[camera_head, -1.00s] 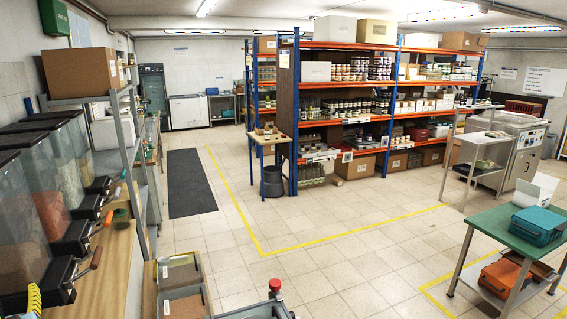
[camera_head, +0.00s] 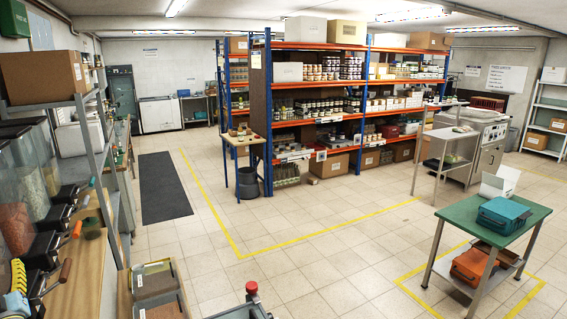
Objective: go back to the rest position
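My gripper is not clearly seen in the head view. A yellow and teal piece at the lower left edge may be part of my arm, but I cannot tell. No held object shows. The stockroom's blue and orange shelving rack (camera_head: 312,133) stands in the middle distance, filled with jars and boxes.
A wooden counter with clear bins (camera_head: 28,190) runs along the left. Trays (camera_head: 157,277) and a red-knobbed grey cart (camera_head: 250,300) stand in front. A green table (camera_head: 480,218) bearing a teal case (camera_head: 503,215) is at right. The tiled floor between is clear.

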